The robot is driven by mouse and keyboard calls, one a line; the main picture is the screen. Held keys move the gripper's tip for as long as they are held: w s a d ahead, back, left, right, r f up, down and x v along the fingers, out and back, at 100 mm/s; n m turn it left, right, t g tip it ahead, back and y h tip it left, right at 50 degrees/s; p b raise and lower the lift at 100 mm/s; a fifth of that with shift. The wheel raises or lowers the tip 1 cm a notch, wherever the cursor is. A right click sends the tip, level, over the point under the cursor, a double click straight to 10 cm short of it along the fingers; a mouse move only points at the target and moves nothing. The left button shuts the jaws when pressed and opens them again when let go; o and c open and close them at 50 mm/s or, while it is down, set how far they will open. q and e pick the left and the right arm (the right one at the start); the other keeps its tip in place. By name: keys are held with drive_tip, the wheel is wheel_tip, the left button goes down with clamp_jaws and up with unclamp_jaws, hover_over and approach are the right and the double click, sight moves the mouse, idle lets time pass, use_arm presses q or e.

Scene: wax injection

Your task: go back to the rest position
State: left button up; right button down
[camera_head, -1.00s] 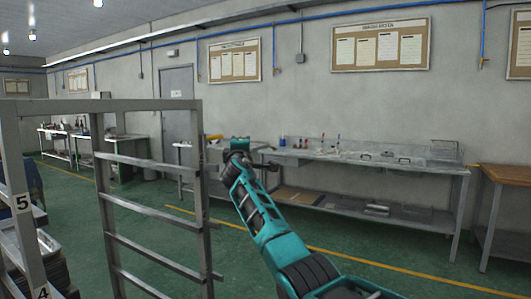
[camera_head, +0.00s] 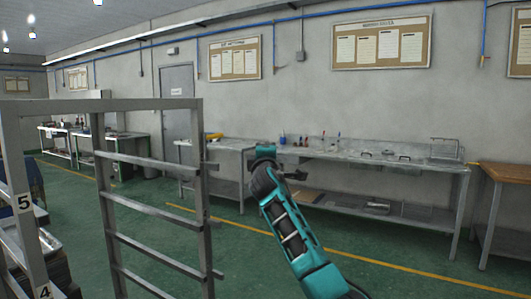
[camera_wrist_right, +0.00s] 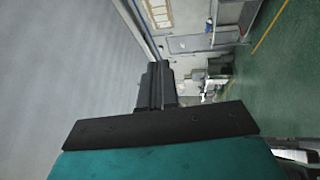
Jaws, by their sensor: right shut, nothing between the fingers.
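My right arm comes in from the lower right in the head view and reaches up in front of the workbench. My right gripper (camera_head: 298,176) is small and dark at the end of this arm, pointing to the right. In the right wrist view its dark fingers (camera_wrist_right: 156,86) are together with nothing between them. It holds nothing and appears clear of the furniture. My left gripper is not in view.
A grey metal rack (camera_head: 150,160) with numbered levels stands close at the left. A long workbench (camera_head: 375,158) with small tools runs along the wall. A wooden-topped table (camera_head: 508,173) is at the right. Green floor (camera_head: 400,285) lies open between.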

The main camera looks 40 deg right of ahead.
idle(0.3)
drive_tip(key=s+a+f+y, duration=0.3)
drive_tip(key=a+f, duration=0.3)
drive_tip(key=f, duration=0.5)
drive_tip(key=s+a+f+y, duration=0.25)
drive_tip(key=a+f, duration=0.45)
drive_tip(key=f, duration=0.4)
drive_tip(key=s+a+f+y, duration=0.2)
drive_tip(key=a+f+y, duration=0.3)
drive_tip(key=f, duration=0.6)
drive_tip(key=s+a+f+m+g+y, duration=0.1)
drive_tip(key=s+a+f+m, duration=0.1)
drive_tip(key=s+a+f, duration=0.3)
drive_tip(key=s+a+f+m+g+y, duration=0.2)
drive_tip(key=s+a+f, duration=0.3)
drive_tip(key=s, duration=0.7)
drive_tip(key=s+a+f+m+g+y, duration=0.1)
drive_tip(key=s+a+f+m, duration=0.2)
drive_tip(key=s+a+f, duration=0.3)
drive_tip(key=s+a, duration=0.1)
drive_tip(key=s, duration=0.2)
drive_tip(key=shift+s+g+y, duration=0.3)
drive_tip(key=shift+y, duration=0.05)
